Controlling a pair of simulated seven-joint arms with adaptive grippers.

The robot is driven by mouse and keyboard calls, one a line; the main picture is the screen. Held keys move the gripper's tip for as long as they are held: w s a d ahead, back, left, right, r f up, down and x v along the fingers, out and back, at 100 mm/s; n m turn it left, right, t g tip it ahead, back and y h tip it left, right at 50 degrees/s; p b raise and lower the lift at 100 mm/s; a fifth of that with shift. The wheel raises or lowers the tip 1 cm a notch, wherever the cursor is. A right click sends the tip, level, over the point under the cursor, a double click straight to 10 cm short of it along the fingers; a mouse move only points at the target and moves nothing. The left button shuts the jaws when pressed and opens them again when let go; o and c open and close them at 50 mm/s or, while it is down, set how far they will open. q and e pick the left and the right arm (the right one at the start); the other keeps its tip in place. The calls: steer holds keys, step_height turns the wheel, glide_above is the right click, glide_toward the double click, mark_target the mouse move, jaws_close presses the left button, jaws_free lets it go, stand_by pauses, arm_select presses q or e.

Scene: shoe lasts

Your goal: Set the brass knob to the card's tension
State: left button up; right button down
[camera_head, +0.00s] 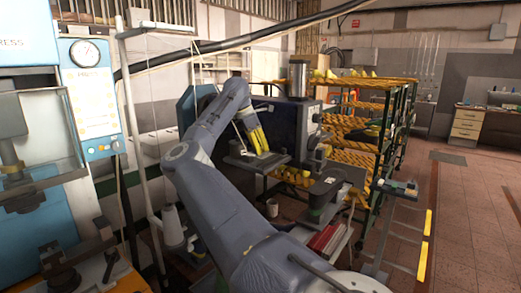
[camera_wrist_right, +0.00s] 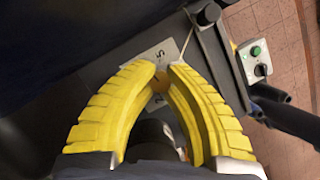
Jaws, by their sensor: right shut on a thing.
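My right gripper (camera_head: 260,146) has yellow ribbed fingers and reaches down over a dark machine's ledge. In the right wrist view its fingertips (camera_wrist_right: 160,78) close in on a small brass-orange knob (camera_wrist_right: 157,85), which is mostly hidden between them. A pale grey plate (camera_wrist_right: 166,52) with a black "5" and another, unclear mark lies just beyond the tips. The knob's pointer and exact setting cannot be read. I cannot make out a separate card with a tension value. My left gripper is not in view.
A dark machine (camera_head: 285,118) stands behind my right gripper. A control box (camera_wrist_right: 254,62) with green and black buttons sits beside the ledge. Racks (camera_head: 365,130) with yellow-orange shoe lasts stand to the right. A blue press panel (camera_head: 90,95) with a gauge is at left. Tiled floor (camera_head: 465,215) is open at right.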

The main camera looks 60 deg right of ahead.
steer(key=shift+s+d+r, duration=0.1)
steer(key=c, duration=1.2)
jaws_free()
steer(key=v, duration=1.2)
steer(key=shift+o, duration=0.2)
